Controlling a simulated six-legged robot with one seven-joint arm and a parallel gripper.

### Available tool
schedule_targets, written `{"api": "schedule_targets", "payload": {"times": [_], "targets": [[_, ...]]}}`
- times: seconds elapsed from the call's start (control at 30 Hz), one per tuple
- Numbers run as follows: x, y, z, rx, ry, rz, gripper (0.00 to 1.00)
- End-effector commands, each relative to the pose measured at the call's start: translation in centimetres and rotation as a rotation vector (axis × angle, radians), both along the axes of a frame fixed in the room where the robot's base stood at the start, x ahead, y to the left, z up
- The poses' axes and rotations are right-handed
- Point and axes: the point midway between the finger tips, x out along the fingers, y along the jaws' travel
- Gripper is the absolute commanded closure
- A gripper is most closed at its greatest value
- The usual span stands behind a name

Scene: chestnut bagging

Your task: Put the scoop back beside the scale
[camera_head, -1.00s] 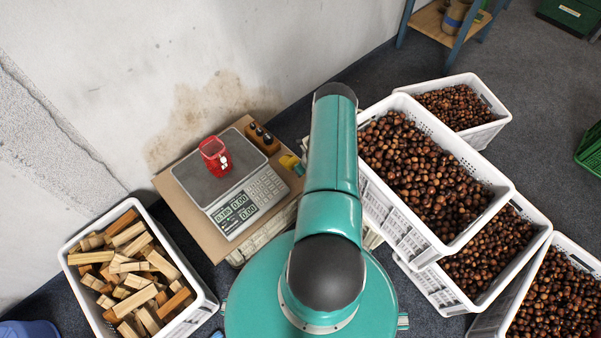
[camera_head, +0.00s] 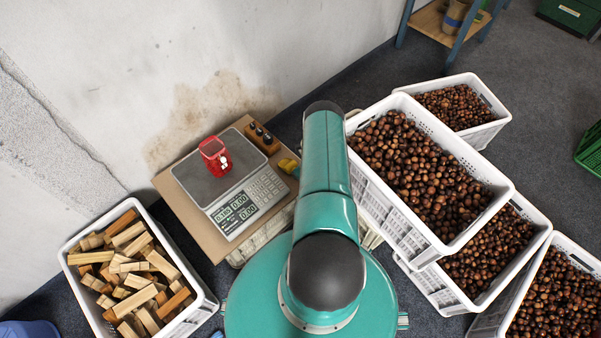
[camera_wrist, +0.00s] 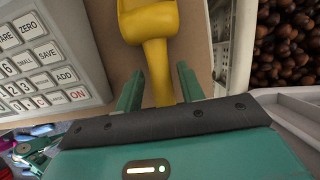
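The yellow scoop (camera_head: 289,165) lies on the brown board beside the scale's right edge, partly hidden by my arm. In the wrist view, its handle (camera_wrist: 157,68) runs down between the two green fingers of my gripper (camera_wrist: 160,88). The fingers stand apart on either side of the handle, with a visible gap on the right and a narrower one on the left. The scale (camera_head: 226,186) has a grey plate and a lit display; its keypad (camera_wrist: 42,62) fills the left of the wrist view.
A small wooden block with dark bottles (camera_head: 262,138) is behind the scoop. Crates of chestnuts (camera_head: 408,228) crowd the right. A crate of wood pieces (camera_head: 204,302) is at left front.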

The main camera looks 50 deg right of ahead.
Motion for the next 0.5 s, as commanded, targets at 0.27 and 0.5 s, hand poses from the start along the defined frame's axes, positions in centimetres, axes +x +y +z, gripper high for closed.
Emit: {"api": "schedule_targets", "payload": {"times": [0.27, 0.5], "targets": [[0.0, 0.0, 0.1, 0.0, -0.001, 0.0, 0.59], [-0.5, -0.2, 1.7, 0.0, -0.002, -0.007, 0.59]]}}
